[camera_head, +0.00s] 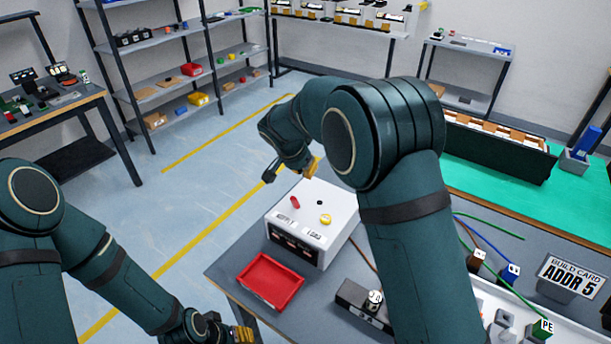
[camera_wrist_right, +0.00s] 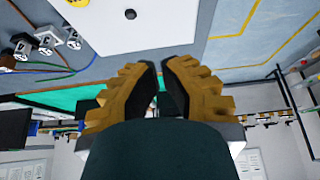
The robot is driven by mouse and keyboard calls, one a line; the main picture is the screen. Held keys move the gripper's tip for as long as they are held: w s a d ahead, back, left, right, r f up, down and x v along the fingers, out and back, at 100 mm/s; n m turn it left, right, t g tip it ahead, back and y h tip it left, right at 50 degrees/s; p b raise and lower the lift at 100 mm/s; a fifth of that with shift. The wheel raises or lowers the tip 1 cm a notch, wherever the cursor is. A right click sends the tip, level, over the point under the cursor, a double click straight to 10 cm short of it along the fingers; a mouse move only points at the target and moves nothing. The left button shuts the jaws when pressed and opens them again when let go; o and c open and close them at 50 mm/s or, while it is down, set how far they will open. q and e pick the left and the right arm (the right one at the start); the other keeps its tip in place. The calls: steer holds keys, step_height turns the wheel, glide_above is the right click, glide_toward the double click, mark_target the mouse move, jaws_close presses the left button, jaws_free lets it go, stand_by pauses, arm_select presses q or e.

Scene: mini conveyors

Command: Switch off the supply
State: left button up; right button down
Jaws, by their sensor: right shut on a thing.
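A white box (camera_head: 325,245) stands on the grey bench. Its top has a red upright knob (camera_head: 295,202), a yellow round knob (camera_head: 325,219) and a black round spot (camera_head: 320,202). A small label (camera_head: 285,222) by the red knob seems to read SUPPLY. My right gripper (camera_head: 312,168) is beyond the box's far edge, apart from the red knob. In the right wrist view its yellow fingers (camera_wrist_right: 158,72) are around something dark that I cannot make out. My left gripper (camera_head: 243,334) is low at the bottom edge, and its fingertips are unclear.
A red tray (camera_head: 270,281) lies in front of the box. A dark block with a round white knob (camera_head: 375,298) stands to its right. Coloured wires run toward small plugs and a build card (camera_head: 571,276) at the right. My right arm covers part of the bench.

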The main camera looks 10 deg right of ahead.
steer(key=v, duration=0.4)
steer(key=shift+s+a, duration=0.35)
steer(key=shift+s, duration=0.1)
